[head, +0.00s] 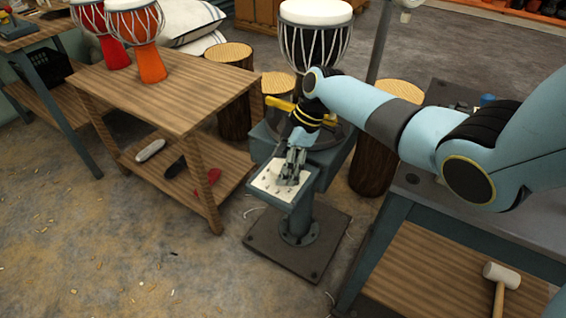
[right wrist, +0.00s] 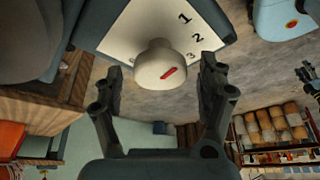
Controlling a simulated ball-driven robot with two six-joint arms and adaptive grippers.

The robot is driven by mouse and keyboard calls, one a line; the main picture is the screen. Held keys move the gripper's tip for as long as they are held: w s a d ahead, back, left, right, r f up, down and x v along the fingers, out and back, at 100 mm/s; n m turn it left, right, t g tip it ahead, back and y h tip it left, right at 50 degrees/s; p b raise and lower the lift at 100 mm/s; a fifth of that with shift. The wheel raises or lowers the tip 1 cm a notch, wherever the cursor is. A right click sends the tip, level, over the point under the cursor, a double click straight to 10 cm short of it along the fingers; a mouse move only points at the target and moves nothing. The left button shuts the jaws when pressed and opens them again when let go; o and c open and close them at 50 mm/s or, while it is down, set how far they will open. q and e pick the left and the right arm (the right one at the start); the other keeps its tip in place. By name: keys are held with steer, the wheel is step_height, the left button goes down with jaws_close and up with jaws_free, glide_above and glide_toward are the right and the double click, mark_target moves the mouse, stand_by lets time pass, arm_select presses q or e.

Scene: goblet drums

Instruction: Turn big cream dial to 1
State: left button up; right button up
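The big cream dial (right wrist: 158,62) is a round knob with a red mark on its face; the mark points toward the printed 3. It sits on a pale panel (right wrist: 128,28) numbered 1, 2 and 3. In the head view the panel (head: 268,190) is tilted on the front of a grey pedestal stand, and my gripper hides the dial. My right gripper (head: 293,165) is over the panel. In the right wrist view this gripper (right wrist: 160,82) is open, one finger each side of the dial, with gaps visible. My left gripper is not seen.
A wooden table (head: 170,95) with red and orange drums is at left. A bench shelf with a mallet (head: 501,276) is at lower right. Log stools (head: 234,110) stand behind.

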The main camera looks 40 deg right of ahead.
steer(key=v, duration=1.2)
steer(key=shift+s+f, duration=0.1)
